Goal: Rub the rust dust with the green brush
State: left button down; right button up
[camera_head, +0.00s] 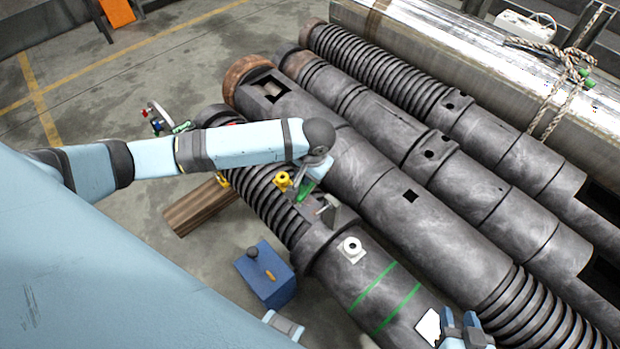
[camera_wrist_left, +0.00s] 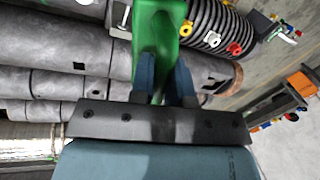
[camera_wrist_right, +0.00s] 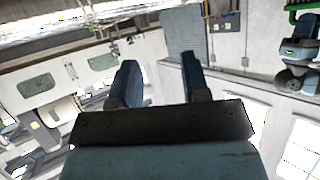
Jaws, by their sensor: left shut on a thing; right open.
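My left gripper (camera_head: 318,178) is shut on the green brush (camera_head: 305,193) above the ribbed part of the nearest barrel (camera_head: 385,285). In the left wrist view the green brush (camera_wrist_left: 160,45) stands between the blue fingers. Its bristle end is cut off at the top edge, so I cannot tell whether it touches the barrel. I cannot pick out the rust dust in any view. My right gripper (camera_head: 460,319) is low in the head view, near the barrel's front part. In the right wrist view its fingers (camera_wrist_right: 160,66) are apart and empty.
Yellow (camera_head: 283,180) and white (camera_head: 351,246) fittings and a grey bracket (camera_head: 328,209) stick up from the near barrel. A blue box (camera_head: 266,274) with a small handle is left of it. More dark barrels (camera_head: 400,130) lie behind.

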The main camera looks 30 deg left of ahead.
pick_arm(q)
jog(key=w+a+f+m+b, duration=0.1)
jog(key=w+f+b, duration=0.4)
jog(key=f+b, duration=0.6)
jog(key=w+a+f+m+b, duration=0.1)
jog(key=w+a+f+b, duration=0.2)
jog(key=w+f+b, duration=0.3)
jog(key=w+a+f+m+b, duration=0.1)
jog(key=w+a+f+b, duration=0.2)
jog(key=f+b, duration=1.3)
jog(key=w+b, duration=0.1)
jog(key=w, duration=0.1)
jog(key=shift+w+f+t, duration=0.2)
jog(key=shift+w+t, duration=0.15)
jog(key=shift+t, duration=0.05)
pick_arm(e)
jog(key=w+a+f+n+t+y, duration=0.1)
jog(key=a+f+y, duration=0.4)
jog(key=f, duration=0.8)
jog(key=shift+w+a+t, duration=0.5)
jog(key=shift+w+a, duration=0.1)
jog(key=shift+a, duration=0.4)
pick_arm(q)
jog(key=shift+r, duration=0.1)
pick_arm(e)
jog(key=shift+r, duration=0.1)
